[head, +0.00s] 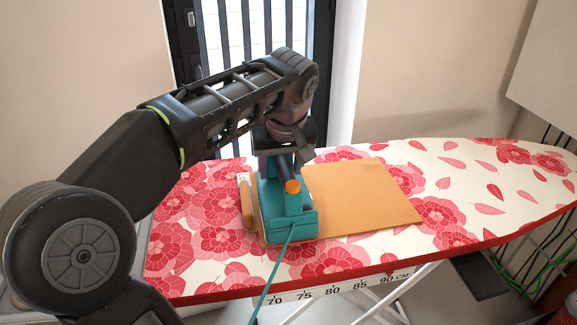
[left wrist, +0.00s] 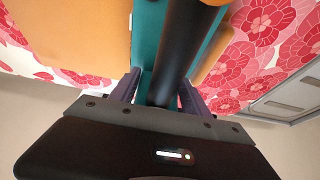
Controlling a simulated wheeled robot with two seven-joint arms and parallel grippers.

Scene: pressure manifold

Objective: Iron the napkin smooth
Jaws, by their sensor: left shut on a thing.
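The orange napkin (head: 365,200) lies on the flowered ironing board, mostly flat to the right of the iron. A raised, rounded orange fold (head: 247,203) shows along the iron's left side. The teal iron (head: 290,224) stands on the napkin's left part, its cord hanging over the front edge. My left gripper (head: 284,163) is shut on the iron's dark handle from above. The left wrist view shows the gripper's fingers (left wrist: 158,90) on both sides of the handle (left wrist: 180,45). The napkin under the iron is hidden. My right gripper is not in view.
The ironing board (head: 470,190) has free room to the right of the napkin. The teal cord (head: 272,275) runs down over the board's front edge. A wall and a barred window (head: 225,60) stand behind. Green cables (head: 520,270) hang at the far right.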

